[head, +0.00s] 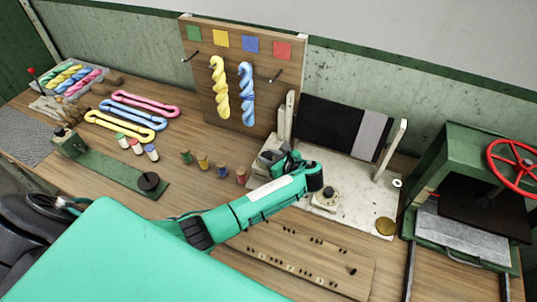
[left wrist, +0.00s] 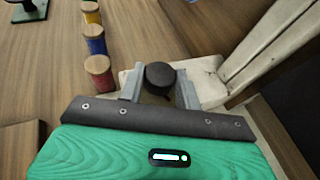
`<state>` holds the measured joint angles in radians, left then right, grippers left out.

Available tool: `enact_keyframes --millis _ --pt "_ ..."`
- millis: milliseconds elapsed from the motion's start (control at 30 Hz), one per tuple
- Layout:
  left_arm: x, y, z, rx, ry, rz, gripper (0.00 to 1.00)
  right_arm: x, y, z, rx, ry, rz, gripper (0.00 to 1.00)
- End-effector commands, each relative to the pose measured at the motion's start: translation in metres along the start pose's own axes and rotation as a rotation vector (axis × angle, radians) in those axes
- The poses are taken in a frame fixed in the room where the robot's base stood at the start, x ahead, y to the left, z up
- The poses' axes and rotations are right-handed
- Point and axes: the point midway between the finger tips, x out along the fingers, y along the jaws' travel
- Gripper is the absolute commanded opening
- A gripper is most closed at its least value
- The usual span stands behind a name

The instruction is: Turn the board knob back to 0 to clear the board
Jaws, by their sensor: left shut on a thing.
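The black board knob (left wrist: 160,76) sits between the two grey fingers of my left gripper (left wrist: 159,88) in the left wrist view. The fingers are shut on its sides. In the head view my left gripper (head: 282,162) reaches the left end of a pale stand, and the knob is hidden there. The stand's board is a dark panel (head: 327,122) with a grey strip (head: 370,136) at its right, standing between white posts. I cannot read the knob's setting. My right gripper is not in view.
A round dial (head: 327,198) is on the pale base in front of the panel. Several spools (head: 203,163) stand left of my gripper. A wooden peg board (head: 232,114) with yellow and blue skeins stands behind. A green press (head: 470,195) with a red wheel is at right.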

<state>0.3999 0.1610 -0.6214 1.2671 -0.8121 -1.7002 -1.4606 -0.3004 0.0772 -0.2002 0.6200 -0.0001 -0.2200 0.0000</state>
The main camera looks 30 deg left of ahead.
Motion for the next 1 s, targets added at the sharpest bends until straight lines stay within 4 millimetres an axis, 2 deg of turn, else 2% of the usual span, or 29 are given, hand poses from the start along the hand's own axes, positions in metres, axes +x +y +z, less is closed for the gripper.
enact_keyframes --millis 200,500,1000 --pt "0.0000 -0.0039 0.0007 -0.068 0.001 0.166 0.11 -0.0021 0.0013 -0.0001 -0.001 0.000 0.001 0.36" --pt "0.0014 -0.0058 0.0008 -0.131 -0.001 0.314 0.11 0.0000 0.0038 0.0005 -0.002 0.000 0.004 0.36" --pt "0.0021 -0.0059 0.0011 -0.156 -0.001 0.372 0.11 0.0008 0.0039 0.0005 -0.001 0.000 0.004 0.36"
